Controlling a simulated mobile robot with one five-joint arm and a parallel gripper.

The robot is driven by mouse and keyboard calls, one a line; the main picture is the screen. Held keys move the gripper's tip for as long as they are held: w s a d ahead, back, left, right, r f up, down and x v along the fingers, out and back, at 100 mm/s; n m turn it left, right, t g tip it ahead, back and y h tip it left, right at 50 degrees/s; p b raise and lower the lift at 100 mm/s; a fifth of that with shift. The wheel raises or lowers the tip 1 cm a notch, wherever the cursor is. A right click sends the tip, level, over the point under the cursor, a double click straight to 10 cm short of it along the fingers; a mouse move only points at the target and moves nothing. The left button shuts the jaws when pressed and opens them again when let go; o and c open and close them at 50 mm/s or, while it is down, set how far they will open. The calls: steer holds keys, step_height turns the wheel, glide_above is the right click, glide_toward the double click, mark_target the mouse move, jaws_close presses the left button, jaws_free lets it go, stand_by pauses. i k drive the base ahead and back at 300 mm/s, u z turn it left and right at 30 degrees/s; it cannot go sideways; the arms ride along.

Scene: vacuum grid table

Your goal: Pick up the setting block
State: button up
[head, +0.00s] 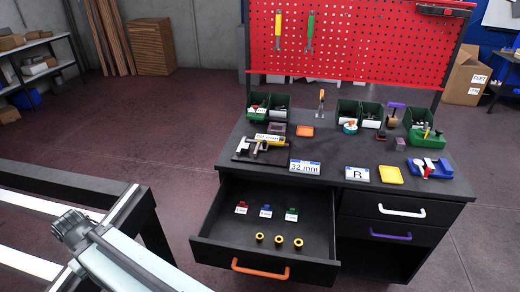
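I cannot tell for sure which thing is the setting block. Three small tagged pieces lie in the open drawer (225,226): a red one (241,207), a blue one (265,211) and a green one (291,214). Their tag text is too small to read. Several yellow round pieces with dark centres (278,241) stand in front of them. My gripper is not in view.
The drawer with an orange handle (260,270) juts forward. Dark beams (75,187) fill the lower left. Open floor lies left.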

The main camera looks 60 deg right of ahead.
mark_target(245, 148)
steer(key=z, duration=0.2)
steer(key=i, duration=1)
steer(key=u, duration=0.05)
